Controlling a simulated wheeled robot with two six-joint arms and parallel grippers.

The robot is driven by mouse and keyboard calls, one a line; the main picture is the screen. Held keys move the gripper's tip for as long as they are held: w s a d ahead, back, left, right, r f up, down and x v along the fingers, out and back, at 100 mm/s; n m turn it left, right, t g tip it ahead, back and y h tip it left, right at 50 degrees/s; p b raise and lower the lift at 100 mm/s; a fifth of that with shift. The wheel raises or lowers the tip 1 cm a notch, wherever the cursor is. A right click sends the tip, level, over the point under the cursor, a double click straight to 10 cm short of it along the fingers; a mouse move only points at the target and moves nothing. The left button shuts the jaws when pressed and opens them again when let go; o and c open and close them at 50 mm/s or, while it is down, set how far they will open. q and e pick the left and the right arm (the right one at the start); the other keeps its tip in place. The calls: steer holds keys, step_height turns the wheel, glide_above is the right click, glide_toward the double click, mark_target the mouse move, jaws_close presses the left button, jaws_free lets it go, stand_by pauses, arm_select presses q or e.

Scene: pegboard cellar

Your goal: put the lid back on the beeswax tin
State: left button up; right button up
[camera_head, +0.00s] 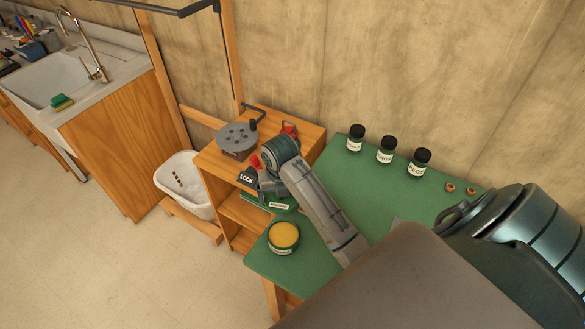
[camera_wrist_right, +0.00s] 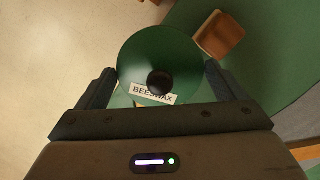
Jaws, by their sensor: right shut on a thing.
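The open beeswax tin (camera_head: 284,237), green with a pale label and yellow wax inside, stands near the left end of the green table. My right gripper (camera_head: 268,190) is shut on the lid (camera_head: 280,204), just beyond the tin in the head view. In the right wrist view, the round green lid (camera_wrist_right: 150,58) lies between the two fingers, with a black knob and a BEESWAX label. The tin cannot be made out clearly there, and the lid hides what is beneath it. My left gripper is not in view.
Several small dark jars, including one (camera_head: 386,151), stand along the back of the green table (camera_head: 350,180). A wooden shelf unit (camera_head: 215,158) with a grey round object (camera_head: 237,138) adjoins its left. My arm hides some of the table.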

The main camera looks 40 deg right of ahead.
steer(key=s+a+m+p, duration=0.1)
steer(key=s, duration=0.1)
steer(key=s+a+m+p, duration=0.1)
steer(key=s+a+p, duration=0.1)
steer(key=s+a+m+p, duration=0.1)
steer(key=s, duration=0.2)
steer(key=shift+a+r+p, duration=0.15)
steer(key=shift+r+p, duration=0.15)
steer(key=shift+f, duration=0.4)
steer(key=shift+a+f, duration=0.1)
steer(key=shift+f, duration=1.15)
arm_select(q)
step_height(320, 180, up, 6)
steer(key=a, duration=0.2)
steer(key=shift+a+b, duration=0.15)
steer(key=shift+b, duration=0.15)
arm_select(e)
steer(key=shift+f, duration=0.8)
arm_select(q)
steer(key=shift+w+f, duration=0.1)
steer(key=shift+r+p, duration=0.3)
arm_select(e)
steer(key=shift+r, duration=0.1)
